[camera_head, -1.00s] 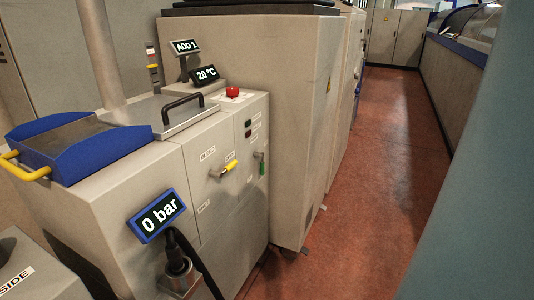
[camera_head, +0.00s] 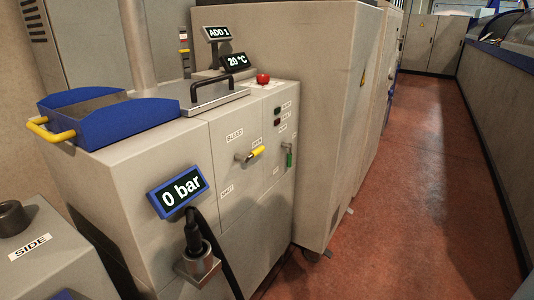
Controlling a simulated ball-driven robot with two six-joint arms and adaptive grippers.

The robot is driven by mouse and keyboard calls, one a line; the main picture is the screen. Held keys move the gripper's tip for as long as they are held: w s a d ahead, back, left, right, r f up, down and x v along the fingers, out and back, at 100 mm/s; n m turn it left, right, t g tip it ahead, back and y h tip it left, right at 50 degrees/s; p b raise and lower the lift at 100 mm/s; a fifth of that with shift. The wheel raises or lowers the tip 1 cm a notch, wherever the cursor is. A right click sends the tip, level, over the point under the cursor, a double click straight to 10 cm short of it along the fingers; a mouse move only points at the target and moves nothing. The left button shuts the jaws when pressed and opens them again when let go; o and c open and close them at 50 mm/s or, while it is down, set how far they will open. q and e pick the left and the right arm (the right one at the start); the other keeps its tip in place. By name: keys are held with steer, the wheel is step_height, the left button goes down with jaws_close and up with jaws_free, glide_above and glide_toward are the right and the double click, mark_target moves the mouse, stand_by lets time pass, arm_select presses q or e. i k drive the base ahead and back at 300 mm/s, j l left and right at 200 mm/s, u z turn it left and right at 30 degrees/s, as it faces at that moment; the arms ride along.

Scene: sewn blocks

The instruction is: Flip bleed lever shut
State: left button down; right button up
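The bleed lever (camera_head: 254,154) has a yellow grip on a metal pivot, on the front face of the grey machine cabinet (camera_head: 150,170). It points right and slightly up, toward a small label on its right that is too small to read surely. A "BLEED" label (camera_head: 235,135) is above it to the left, and another label (camera_head: 227,191) is below left. A blue-framed display (camera_head: 181,192) left of the lever reads "0 bar". Neither of my grippers shows in the head view.
A green-handled lever (camera_head: 289,157) is right of the yellow one. A hose and metal coupling (camera_head: 198,263) stick out below the display. A blue tray (camera_head: 110,118) with a yellow handle sits on top. The red floor aisle (camera_head: 415,180) at right is clear.

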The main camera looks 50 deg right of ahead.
mark_target(254, 154)
steer(key=z, duration=1.45)
